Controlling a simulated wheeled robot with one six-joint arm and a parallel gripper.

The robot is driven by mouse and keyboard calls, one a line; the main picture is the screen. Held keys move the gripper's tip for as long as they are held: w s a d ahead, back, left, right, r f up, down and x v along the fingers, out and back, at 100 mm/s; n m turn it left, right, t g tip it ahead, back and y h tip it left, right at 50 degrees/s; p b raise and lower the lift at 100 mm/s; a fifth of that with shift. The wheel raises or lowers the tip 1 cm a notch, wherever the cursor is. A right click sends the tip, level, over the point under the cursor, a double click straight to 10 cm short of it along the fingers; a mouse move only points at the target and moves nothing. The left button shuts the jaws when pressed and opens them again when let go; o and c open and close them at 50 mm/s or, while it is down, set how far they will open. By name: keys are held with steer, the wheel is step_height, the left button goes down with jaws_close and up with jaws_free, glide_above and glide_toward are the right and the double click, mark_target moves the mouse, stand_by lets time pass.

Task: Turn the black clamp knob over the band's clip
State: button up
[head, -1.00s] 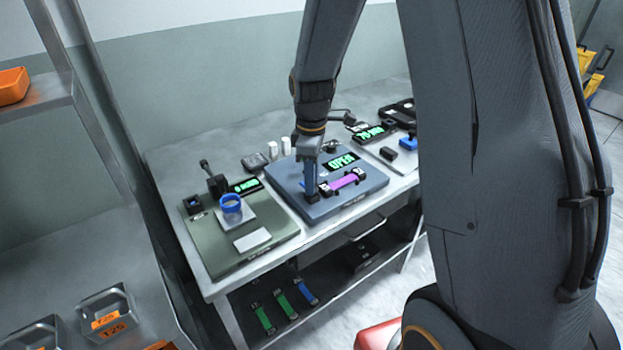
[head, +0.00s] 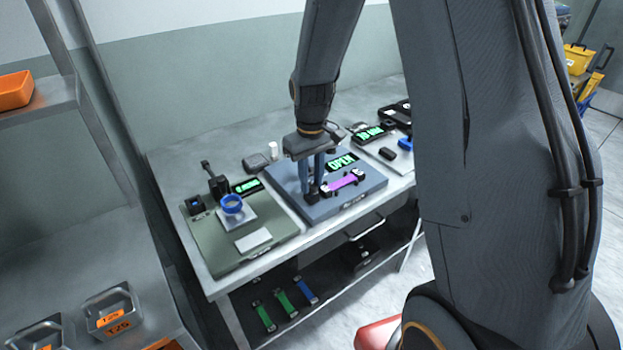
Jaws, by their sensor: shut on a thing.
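A purple band (head: 342,182) lies across the blue-grey plate (head: 290,205) in the middle of the table, with a black clip at each end. A green display (head: 341,163) behind it reads OPEN. My gripper (head: 314,193) points down at the band's left end. Its two fingers are shut on the black clamp knob (head: 313,196), which they largely hide. The band's right end (head: 359,174) is in view, apart from the gripper.
On the left, a green plate (head: 225,262) holds a blue ring (head: 232,203) and a white card (head: 253,239). A black case (head: 395,113) stands at the back right. Green and blue bands (head: 285,302) lie on the shelf below.

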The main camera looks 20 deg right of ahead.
mark_target(312, 185)
steer(key=m, duration=0.4)
steer(key=shift+m, duration=0.3)
steer(key=shift+m+p, duration=0.4)
steer(key=shift+m, duration=1.5)
steer(key=o, duration=1)
steer(key=shift+o, duration=0.2)
steer(key=shift+r+b, duration=1.15)
steer(key=shift+r, duration=2.8)
steer(key=s+f+n+t+b, duration=0.1)
steer(key=s+f+n+b, duration=0.2)
steer(key=s, duration=1.3)
steer(key=shift+f+n, duration=0.9)
steer(key=shift+n, duration=0.2)
